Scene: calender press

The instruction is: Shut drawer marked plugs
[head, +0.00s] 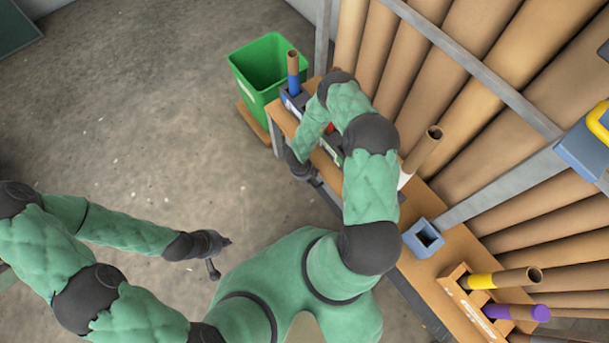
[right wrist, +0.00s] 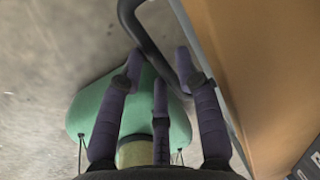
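No label that I can read as plugs shows in either view. In the head view my right gripper (head: 300,168) is down at the front edge of the wooden bench (head: 438,262), partly hidden by my right arm. In the right wrist view its fingers (right wrist: 160,62) are spread, and a dark curved bar (right wrist: 152,42), which looks like a handle, runs between them. I cannot tell whether they touch it. A dark drawer front (head: 325,195) shows partly below the bench edge. My left gripper (head: 222,256) is open and empty over the floor.
A green bin (head: 262,68) stands at the bench's far end. On the bench are a blue square holder (head: 423,238) and a wooden rack (head: 462,300) with yellow- and purple-banded tubes. Large brown rolls (head: 490,100) stand behind. The floor at left is clear.

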